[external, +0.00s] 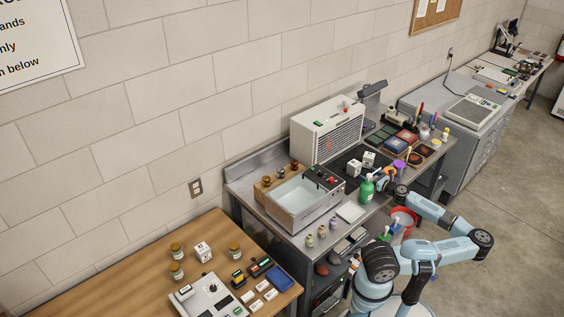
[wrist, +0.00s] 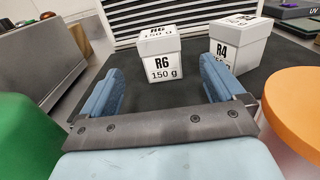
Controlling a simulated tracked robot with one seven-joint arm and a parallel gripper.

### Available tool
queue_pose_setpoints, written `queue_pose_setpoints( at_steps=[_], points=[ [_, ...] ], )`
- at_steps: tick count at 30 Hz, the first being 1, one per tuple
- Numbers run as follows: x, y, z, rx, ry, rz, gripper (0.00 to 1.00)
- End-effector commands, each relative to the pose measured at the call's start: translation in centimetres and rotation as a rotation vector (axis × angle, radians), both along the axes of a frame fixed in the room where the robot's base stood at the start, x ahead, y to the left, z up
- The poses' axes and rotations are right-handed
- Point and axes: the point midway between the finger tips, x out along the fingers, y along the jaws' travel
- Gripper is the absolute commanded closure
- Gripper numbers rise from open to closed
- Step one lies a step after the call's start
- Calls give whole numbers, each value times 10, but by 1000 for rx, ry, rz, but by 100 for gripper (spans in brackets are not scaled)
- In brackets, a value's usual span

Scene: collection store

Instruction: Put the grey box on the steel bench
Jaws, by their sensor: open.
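No box looks clearly grey. Two off-white lidded boxes stand upright on a dark mat on the steel bench (external: 240,188). The box marked R6 150 g (wrist: 161,68) is ahead of my gripper (wrist: 164,76), in line with the gap between its fingers. It also shows in the external view (external: 354,168). The box marked R4 (wrist: 238,50) stands to its right and a little farther off, also in the external view (external: 369,158). My gripper is open and empty, low over the bench's front side (external: 387,178).
A green bottle (external: 366,191) stands close by my gripper's left; an orange round thing (wrist: 295,108) is close on the right. A white slatted cabinet (external: 328,130) stands behind the boxes. A steel basin (external: 302,200) is at left. Another white box (external: 202,251) sits on the wooden table.

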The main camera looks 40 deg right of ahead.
Motion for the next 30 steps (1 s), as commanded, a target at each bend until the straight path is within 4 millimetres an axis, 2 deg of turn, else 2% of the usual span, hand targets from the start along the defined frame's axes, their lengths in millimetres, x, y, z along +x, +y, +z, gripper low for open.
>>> queue_pose_setpoints(
  at_steps=[17,26,30],
  points=[
    [0,0,1,-22,5,9,4],
    [9,7,12,-302,51,140,4],
    [14,4,27,-492,71,208,4]
  ],
)
